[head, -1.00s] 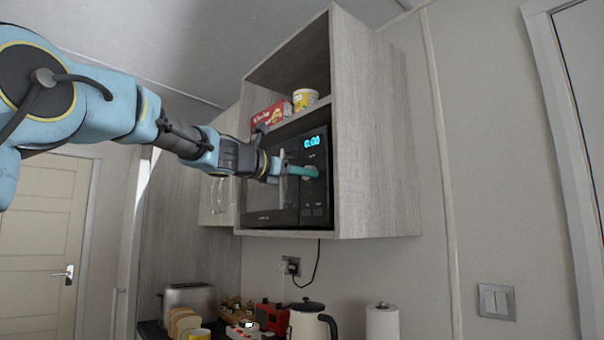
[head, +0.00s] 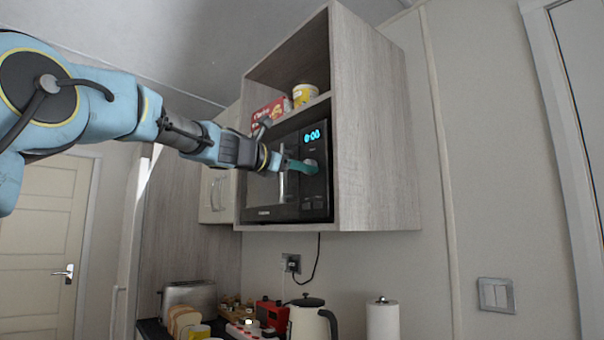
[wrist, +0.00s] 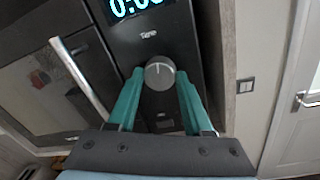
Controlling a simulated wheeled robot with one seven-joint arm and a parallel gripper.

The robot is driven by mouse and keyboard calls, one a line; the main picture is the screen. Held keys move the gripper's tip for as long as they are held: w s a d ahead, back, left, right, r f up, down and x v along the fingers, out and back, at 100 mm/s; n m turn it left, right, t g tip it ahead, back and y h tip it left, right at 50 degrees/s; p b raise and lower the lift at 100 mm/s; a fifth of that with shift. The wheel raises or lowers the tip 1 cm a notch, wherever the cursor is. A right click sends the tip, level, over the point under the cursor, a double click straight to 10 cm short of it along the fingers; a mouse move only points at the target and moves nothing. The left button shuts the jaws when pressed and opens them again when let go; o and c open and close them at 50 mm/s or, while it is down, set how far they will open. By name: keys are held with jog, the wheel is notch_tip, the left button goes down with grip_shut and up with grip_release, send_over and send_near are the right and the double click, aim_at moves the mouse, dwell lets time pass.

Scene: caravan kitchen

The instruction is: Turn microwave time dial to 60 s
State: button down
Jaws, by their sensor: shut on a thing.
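The black microwave (head: 262,203) sits in the wall cabinet. Its blue display (head: 312,136) reads 0:00 in the head view, and the display (wrist: 135,6) is partly cut off in the wrist view. The round grey time dial (wrist: 159,72) is under the word "Time", with its white pointer mark near the top. My gripper (wrist: 158,79) has its two teal fingers on either side of the dial, shut on it. In the head view my gripper (head: 312,167) reaches the microwave's control panel from the left.
The microwave's door handle (wrist: 80,76) stands out just left of my fingers. Cabinet side walls (head: 372,140) enclose the microwave. A yellow tub (head: 305,95) and a red box (head: 272,110) are on the shelf above. A kettle (head: 308,322) and a paper roll (head: 382,320) stand below.

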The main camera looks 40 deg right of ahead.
jog(key=shift+f+m+g+h+b, duration=0.1)
jog(key=shift+m+g+h+b, duration=0.25)
jog(key=shift+m+b, duration=3.9)
jog(key=shift+m+p, duration=0.75)
jog(key=shift+m, duration=0.1)
jog(key=shift+c, duration=1.6)
grip_release()
jog(key=a+b, duration=0.5)
jog(key=a, duration=0.5)
jog(key=shift+w+a+f+b, duration=0.15)
jog(key=shift+a+f+b, duration=0.15)
jog(key=shift+a, duration=0.1)
